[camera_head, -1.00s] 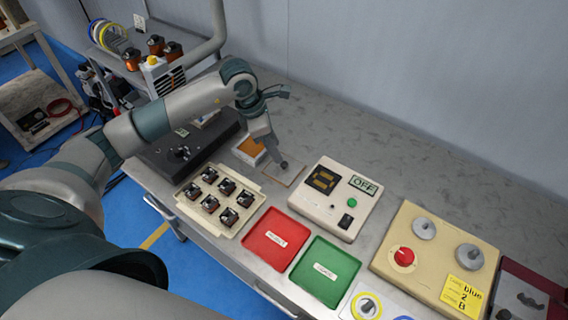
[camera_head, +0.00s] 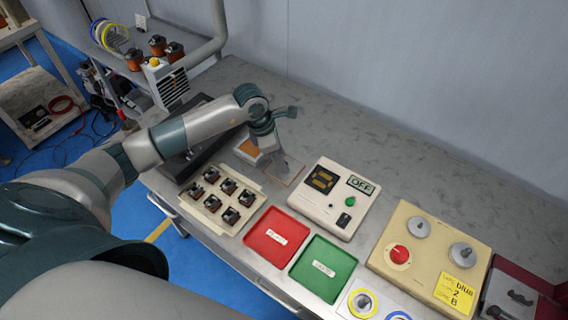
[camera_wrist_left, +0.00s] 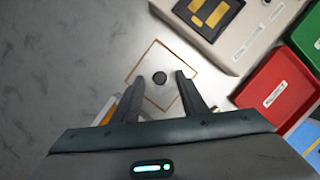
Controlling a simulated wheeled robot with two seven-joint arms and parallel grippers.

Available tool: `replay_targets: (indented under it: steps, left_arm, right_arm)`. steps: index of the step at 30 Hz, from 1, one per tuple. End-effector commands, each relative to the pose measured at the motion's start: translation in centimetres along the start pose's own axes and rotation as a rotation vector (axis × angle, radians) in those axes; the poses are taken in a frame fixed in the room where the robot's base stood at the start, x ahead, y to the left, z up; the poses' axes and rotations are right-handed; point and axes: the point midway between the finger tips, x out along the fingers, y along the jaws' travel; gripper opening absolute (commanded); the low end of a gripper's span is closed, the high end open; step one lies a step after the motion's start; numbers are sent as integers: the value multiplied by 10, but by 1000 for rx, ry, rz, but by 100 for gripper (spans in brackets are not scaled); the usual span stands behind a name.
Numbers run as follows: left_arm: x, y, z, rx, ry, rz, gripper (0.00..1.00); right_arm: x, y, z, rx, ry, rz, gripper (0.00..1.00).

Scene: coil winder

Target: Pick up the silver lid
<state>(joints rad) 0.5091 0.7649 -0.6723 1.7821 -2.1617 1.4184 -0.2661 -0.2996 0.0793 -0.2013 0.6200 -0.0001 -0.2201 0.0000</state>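The gap in height is hard to judge. My left gripper (camera_head: 281,165) also shows in the head view. My right gripper is not in view.
A white meter box reading OFF (camera_head: 326,205) is close on the right. A parts tray (camera_head: 240,222), red tray (camera_head: 262,252) and green tray (camera_head: 315,283) lie in front. The bench behind is clear.

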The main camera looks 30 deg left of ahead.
Motion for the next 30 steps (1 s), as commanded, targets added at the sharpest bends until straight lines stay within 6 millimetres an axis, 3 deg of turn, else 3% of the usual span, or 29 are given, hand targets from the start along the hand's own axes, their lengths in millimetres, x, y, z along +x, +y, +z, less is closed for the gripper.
replay_targets:
  steps: [6,19,24,30]
  left_arm:
    - [14,0,0,0,1,-1,40]
    - [13,0,0,0,0,0,40]
    - [13,0,0,0,0,0,0]
    - [13,0,0,0,0,1,0]
  right_arm:
    - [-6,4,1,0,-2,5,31]
    - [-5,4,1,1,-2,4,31]
    - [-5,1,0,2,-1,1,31]
    - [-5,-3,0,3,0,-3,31]
